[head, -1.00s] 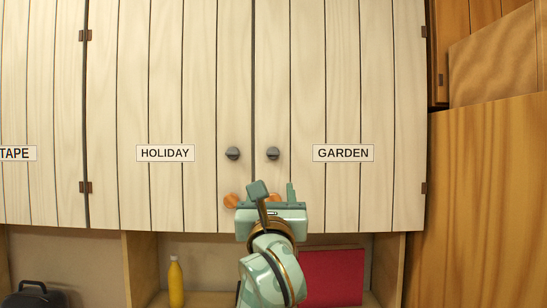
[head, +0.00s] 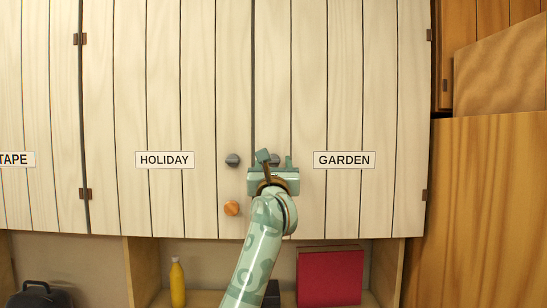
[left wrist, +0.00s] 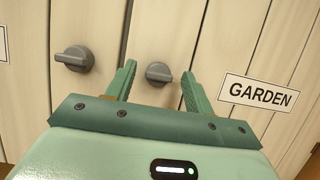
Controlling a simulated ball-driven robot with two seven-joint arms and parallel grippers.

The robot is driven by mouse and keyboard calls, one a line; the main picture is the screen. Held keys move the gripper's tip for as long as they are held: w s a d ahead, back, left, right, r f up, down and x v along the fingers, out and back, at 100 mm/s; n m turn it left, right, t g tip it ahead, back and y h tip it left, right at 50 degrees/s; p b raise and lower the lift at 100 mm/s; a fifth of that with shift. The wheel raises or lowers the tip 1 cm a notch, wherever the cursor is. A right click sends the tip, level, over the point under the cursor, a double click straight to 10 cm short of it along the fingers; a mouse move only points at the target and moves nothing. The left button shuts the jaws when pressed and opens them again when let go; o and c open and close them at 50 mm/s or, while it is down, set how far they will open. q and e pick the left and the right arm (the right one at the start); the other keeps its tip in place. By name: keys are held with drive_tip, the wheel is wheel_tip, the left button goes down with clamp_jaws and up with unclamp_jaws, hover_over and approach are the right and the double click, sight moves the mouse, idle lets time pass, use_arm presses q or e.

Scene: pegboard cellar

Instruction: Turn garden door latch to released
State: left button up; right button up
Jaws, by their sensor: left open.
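The garden door (head: 340,100) is pale planked wood with a GARDEN label (head: 344,160). Its latch (left wrist: 159,73) is a small dark grey turn knob on a round base, near the door's left edge. In the head view the latch (head: 275,158) is partly covered by my gripper. My left gripper (head: 276,161), green, is open in front of the latch. In the left wrist view the latch shows between the two fingers of my left gripper (left wrist: 159,70), with space on both sides. I cannot tell how far the fingertips are from the door. My right gripper is not in view.
The holiday door (head: 165,100) closes alongside, with its own grey latch (head: 232,160) and an orange knob (head: 231,208). Below are a yellow bottle (head: 177,282) and a red box (head: 330,277). A brown wooden cabinet (head: 490,200) stands at the right.

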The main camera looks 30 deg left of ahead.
use_arm(q)
drive_tip(key=shift+w+a, duration=0.25)
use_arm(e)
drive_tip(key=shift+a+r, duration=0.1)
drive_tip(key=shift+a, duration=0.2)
use_arm(q)
drive_tip(key=c, duration=1)
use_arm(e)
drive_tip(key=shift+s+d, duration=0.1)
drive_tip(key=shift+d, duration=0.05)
